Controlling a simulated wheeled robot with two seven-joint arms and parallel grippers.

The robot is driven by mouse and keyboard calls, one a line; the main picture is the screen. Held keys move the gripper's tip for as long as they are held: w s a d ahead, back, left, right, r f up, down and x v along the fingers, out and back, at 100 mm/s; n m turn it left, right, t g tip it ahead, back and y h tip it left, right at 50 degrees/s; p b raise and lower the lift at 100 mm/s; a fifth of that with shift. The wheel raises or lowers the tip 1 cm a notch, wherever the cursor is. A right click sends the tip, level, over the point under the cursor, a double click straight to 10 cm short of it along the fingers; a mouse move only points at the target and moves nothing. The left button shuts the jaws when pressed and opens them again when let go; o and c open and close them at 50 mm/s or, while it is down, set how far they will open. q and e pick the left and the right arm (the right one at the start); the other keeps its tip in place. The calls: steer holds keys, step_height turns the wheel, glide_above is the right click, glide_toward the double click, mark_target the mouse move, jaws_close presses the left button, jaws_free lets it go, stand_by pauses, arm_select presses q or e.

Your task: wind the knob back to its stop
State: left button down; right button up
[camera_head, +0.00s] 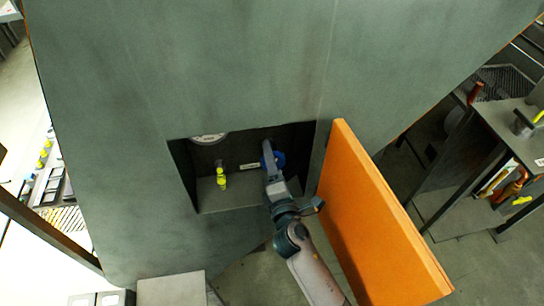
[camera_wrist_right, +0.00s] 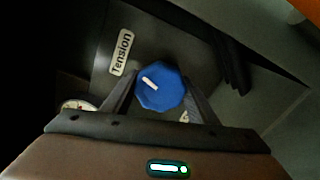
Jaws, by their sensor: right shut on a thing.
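The blue knob (camera_wrist_right: 159,88) with a white pointer mark is in the middle of the right wrist view. In the head view a small part of the knob (camera_head: 279,160) shows inside the recess in the grey machine, mostly hidden by my gripper. My right gripper (camera_wrist_right: 158,97) has a finger on either side of the knob and is shut on it; it also shows in the head view (camera_head: 270,160). A label reading "Tension" (camera_wrist_right: 122,53) is beside the knob. My left gripper is not in view.
An orange door (camera_head: 375,220) stands open to the right of the recess, close to my right arm. A yellow-topped part (camera_head: 221,179) and a gauge (camera_head: 208,138) are inside the recess. The gauge also shows in the wrist view (camera_wrist_right: 77,106).

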steer(key=shift+r+n+p, duration=0.1)
steer(key=shift+n+p, duration=0.35)
steer(key=shift+n, duration=1.25)
steer(key=o, duration=1)
steer(key=shift+o, duration=0.2)
steer(key=shift+s+d+f, duration=0.15)
steer(key=shift+s+f, duration=0.05)
steer(key=shift+s, duration=0.55)
steer(key=s+d+b, duration=0.3)
steer(key=s+b, duration=0.2)
steer(key=s, duration=1)
steer(key=shift+s, duration=0.25)
